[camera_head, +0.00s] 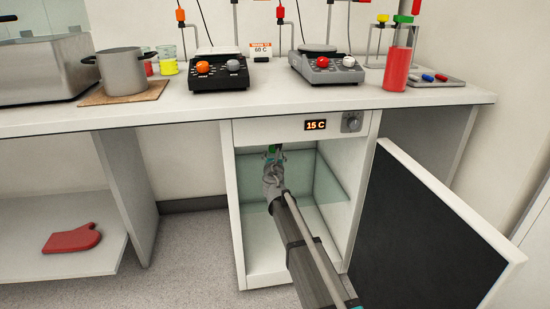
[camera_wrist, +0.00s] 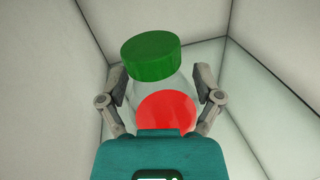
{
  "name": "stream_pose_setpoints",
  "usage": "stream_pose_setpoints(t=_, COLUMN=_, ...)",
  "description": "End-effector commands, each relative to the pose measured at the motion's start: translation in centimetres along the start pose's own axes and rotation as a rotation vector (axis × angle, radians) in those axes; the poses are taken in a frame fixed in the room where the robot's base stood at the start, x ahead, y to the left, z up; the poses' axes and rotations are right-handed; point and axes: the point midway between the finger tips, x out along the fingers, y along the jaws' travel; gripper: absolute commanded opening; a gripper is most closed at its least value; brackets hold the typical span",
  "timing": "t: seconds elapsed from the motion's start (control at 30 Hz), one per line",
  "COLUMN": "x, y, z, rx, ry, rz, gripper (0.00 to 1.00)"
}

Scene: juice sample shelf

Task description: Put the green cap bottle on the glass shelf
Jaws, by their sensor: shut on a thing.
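The green cap bottle (camera_wrist: 152,56) is clear with a green lid, and red content shows in its lower part in the wrist view. My gripper (camera_wrist: 158,85) is shut on the bottle's sides, one finger at the left and one at the right. In the head view my gripper (camera_head: 274,160) reaches inside the open cabinet, and only a bit of green shows at its tip. The glass shelf (camera_head: 325,182) spans the cabinet at mid height. In the wrist view the glass shelf (camera_wrist: 252,112) lies below and behind the bottle. I cannot tell whether the bottle touches it.
The cabinet door (camera_head: 430,240) stands open to the right. The cabinet's side walls are close around my arm. The counter (camera_head: 200,108) above carries a pot (camera_head: 122,72), two stirrer plates (camera_head: 220,74) and a tall red cylinder (camera_head: 398,68). A red mitt (camera_head: 72,238) lies on the low shelf at left.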

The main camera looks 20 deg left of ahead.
Motion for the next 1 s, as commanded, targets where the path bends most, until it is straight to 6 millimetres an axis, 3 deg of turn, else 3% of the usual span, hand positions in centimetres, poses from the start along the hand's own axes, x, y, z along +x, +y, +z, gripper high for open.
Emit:
stream_pose_setpoints(t=0.47, x=-0.14, y=-0.14, z=-0.49, rx=0.000, ry=0.000, rz=-0.001, gripper=0.22)
stream_pose_setpoints(t=0.5, x=-0.14, y=-0.14, z=-0.40, rx=0.000, ry=0.000, rz=-0.001, gripper=0.91)
stream_pose_setpoints(t=0.53, x=-0.13, y=-0.14, z=-0.39, rx=0.000, ry=0.000, rz=-0.001, gripper=0.96)
stream_pose_setpoints(t=0.57, x=-0.13, y=-0.15, z=-0.39, rx=0.000, ry=0.000, rz=-0.001, gripper=1.00)
stream_pose_setpoints(t=1.0, x=-0.12, y=-0.20, z=-0.33, rx=0.000, ry=0.000, rz=-0.002, gripper=1.00)
